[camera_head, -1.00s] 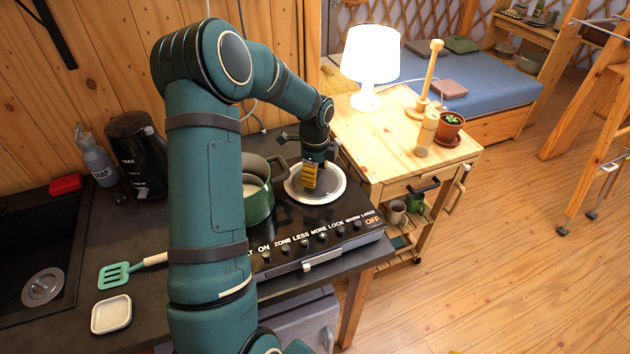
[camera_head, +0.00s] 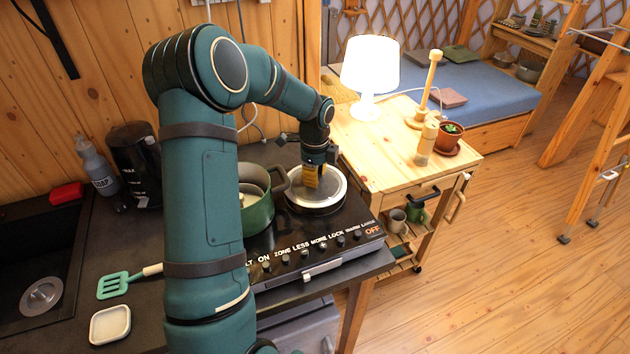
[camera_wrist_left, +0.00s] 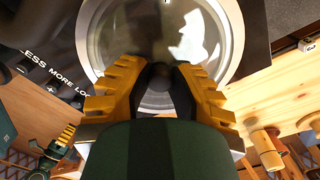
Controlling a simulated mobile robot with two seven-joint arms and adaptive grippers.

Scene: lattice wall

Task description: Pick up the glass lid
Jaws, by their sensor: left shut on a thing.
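The glass lid (camera_head: 332,186), round with a pale rim, is at the right part of the black stove top. A dark band shows under its near rim, so it looks slightly raised and about level. My left gripper (camera_head: 311,180) is over its middle with yellow fingers pointing down, shut on it; the fingers and palm hide the grip point. The lid also fills the top of the left wrist view (camera_wrist_left: 233,30), beyond the fingers (camera_wrist_left: 160,85). My right gripper (camera_wrist_left: 62,140) shows small at the lower left of that view; its jaws are too small to read.
A green pot (camera_head: 258,215) without a cover stands on the stove (camera_head: 318,249), just left of the lid. A wooden cart (camera_head: 385,150) with a lamp (camera_head: 370,68), a wooden mill (camera_head: 427,140) and a potted plant (camera_head: 449,136) stands to the right.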

